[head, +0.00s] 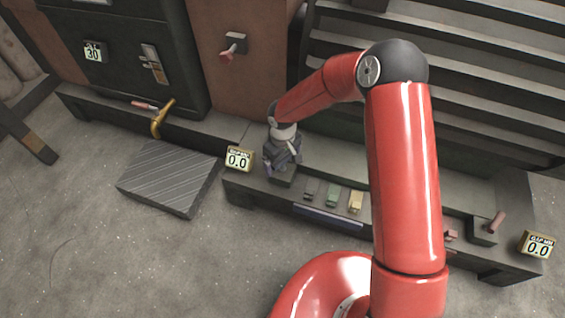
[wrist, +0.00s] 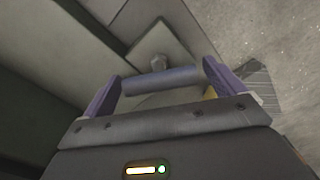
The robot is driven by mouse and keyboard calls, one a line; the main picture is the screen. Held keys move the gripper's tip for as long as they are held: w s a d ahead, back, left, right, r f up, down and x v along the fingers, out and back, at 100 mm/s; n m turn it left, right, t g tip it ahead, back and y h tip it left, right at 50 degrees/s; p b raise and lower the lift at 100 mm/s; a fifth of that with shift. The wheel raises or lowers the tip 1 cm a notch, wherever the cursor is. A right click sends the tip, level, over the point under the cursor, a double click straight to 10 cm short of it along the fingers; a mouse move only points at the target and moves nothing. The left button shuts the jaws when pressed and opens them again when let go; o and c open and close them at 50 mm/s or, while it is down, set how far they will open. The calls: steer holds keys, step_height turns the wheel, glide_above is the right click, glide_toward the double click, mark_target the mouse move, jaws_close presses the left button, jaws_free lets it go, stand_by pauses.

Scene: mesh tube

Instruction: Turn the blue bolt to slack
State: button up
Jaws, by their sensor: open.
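In the wrist view a blue-grey bar (wrist: 162,82), which looks like the handle of the blue bolt, lies crosswise between the two purple fingers of my gripper (wrist: 162,88). The fingers are open, one near each end of the bar; I cannot tell whether they touch it.
A second gap display (head: 538,244) at the right end reads 0.0, near a red handle (head: 496,222). A striped grey plate (head: 170,177) lies on the floor at left.

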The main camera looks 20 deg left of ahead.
steer(key=shift+f, duration=1.1)
steer(key=shift+c, duration=0.3)
steer(key=c, duration=0.9)
